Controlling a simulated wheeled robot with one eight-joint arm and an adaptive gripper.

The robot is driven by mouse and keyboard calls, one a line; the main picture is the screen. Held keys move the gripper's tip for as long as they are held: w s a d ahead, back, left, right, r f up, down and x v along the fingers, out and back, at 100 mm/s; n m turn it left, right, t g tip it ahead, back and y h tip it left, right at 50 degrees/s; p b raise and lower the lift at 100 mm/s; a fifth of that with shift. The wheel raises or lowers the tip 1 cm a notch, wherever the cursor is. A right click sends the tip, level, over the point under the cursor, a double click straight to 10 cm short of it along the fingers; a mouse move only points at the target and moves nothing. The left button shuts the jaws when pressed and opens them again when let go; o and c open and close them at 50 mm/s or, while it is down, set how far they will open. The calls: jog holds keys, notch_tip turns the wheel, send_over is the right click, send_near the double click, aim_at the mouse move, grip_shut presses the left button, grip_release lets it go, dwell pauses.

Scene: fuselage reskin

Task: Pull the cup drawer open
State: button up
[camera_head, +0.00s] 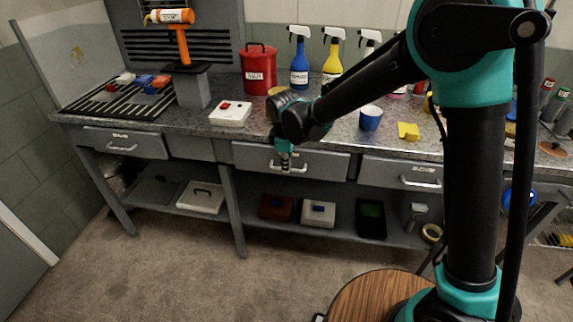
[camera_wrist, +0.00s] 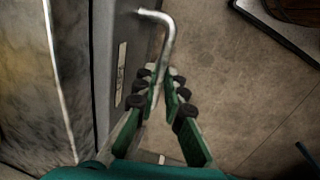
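The bench has a middle drawer (camera_head: 325,166) with a grey front and a metal bar handle. A small label shows on a drawer front (camera_wrist: 104,50) in the wrist view, but I cannot read which drawer is the cup drawer. My gripper (camera_head: 285,158) is at the middle drawer's handle. In the wrist view the handle (camera_wrist: 167,42) runs between the fingertips of my gripper (camera_wrist: 160,80), one finger on each side. The gap is narrow, and I cannot tell whether the pads press on the bar. The drawer looks shut.
A left drawer (camera_head: 92,140) and a right drawer (camera_head: 378,170) flank it. On the worktop (camera_head: 340,137) stand a blue cup (camera_head: 370,118), a red can (camera_head: 259,70) and spray bottles. A shelf below holds boxes. The floor (camera_head: 180,265) in front is clear.

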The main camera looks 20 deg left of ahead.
jog(key=shift+s, duration=0.1)
grip_shut()
jog(key=s+d, duration=0.3)
jog(key=s, duration=1)
jog(key=s+d, duration=0.3)
jog(key=s, duration=1)
jog(key=shift+s, duration=0.4)
jog(key=o, duration=0.7)
grip_release()
jog(key=shift+r, duration=0.1)
jog(key=r, duration=0.4)
jog(key=s+r, duration=0.1)
jog(key=r, duration=0.2)
jog(key=s+r, duration=0.1)
jog(key=r, duration=0.3)
jog(key=shift+d+r, duration=0.25)
jog(key=shift+r, duration=0.05)
